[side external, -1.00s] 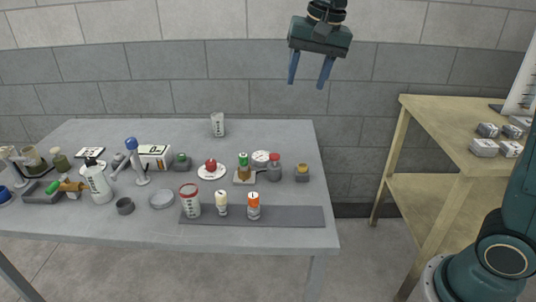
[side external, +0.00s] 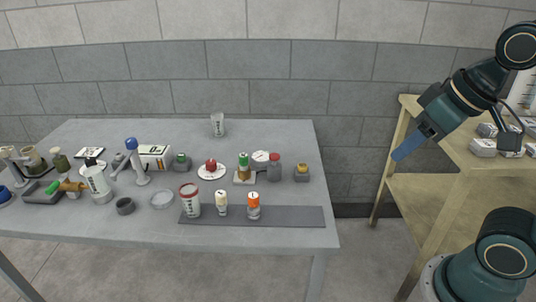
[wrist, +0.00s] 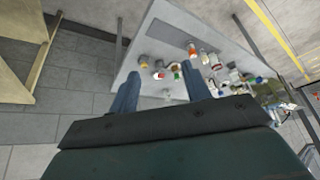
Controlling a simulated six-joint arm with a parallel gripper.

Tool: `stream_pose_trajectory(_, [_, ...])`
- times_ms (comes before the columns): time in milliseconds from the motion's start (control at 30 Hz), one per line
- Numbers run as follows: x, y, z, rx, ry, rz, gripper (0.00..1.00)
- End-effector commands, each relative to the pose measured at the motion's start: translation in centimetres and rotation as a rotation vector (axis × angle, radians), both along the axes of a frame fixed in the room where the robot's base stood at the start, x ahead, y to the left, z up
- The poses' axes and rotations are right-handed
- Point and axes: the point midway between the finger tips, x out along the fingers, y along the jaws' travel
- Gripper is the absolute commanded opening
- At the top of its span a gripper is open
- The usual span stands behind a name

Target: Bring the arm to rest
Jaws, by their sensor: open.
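My gripper (side external: 408,146) hangs in the air to the right of the grey table, in front of the wooden shelf. Its blue fingers point down and to the left, and it touches nothing. In the wrist view its two fingers (wrist: 157,92) stand apart with nothing between them. The grey table (side external: 265,140) with its bottles and small parts lies well away from the fingers.
The wooden shelf (side external: 425,195) at right is close behind my gripper and carries several grey boxes (side external: 484,147). Floor between table and shelf is clear.

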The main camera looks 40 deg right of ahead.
Motion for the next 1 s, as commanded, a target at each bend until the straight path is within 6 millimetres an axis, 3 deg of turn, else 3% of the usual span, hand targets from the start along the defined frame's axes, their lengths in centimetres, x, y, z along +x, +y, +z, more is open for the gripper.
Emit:
stream_pose_trajectory(200, [-1.32, -0.02, -1.14, -0.022, -0.016, 0.041, 0.48])
stream_pose_trajectory(1000, [-1.32, -0.01, -1.14, -0.023, -0.015, 0.042, 0.48])
